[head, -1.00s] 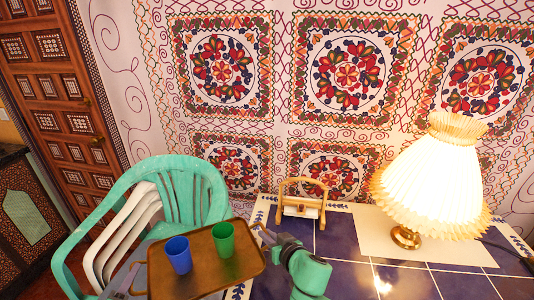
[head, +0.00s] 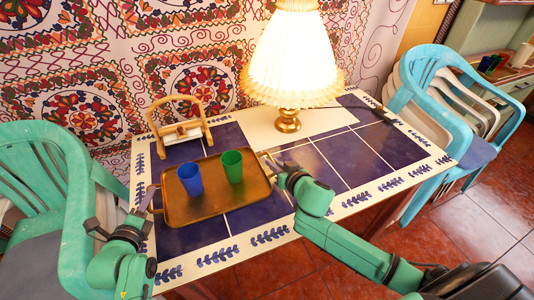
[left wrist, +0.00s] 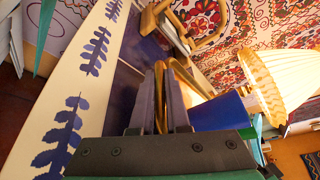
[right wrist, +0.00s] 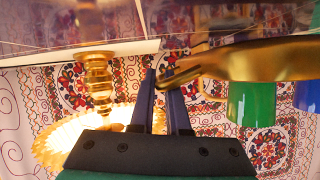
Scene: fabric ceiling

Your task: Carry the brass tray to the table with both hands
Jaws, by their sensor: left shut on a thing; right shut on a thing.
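The brass tray (head: 215,207) is level over the left part of the blue-tiled table (head: 335,150); I cannot tell whether it touches the tiles. A blue cup (head: 190,178) and a green cup (head: 232,166) stand upright on it. My left gripper (head: 147,204) is shut on the tray's left handle, which shows between the fingers in the left wrist view (left wrist: 160,88). My right gripper (head: 273,171) is at the tray's right end, shut on that handle; the brass handle also shows in the right wrist view (right wrist: 172,78).
A lit lamp (head: 291,60) with a brass base stands behind the tray to the right. A wooden holder (head: 180,124) stands close behind the tray.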

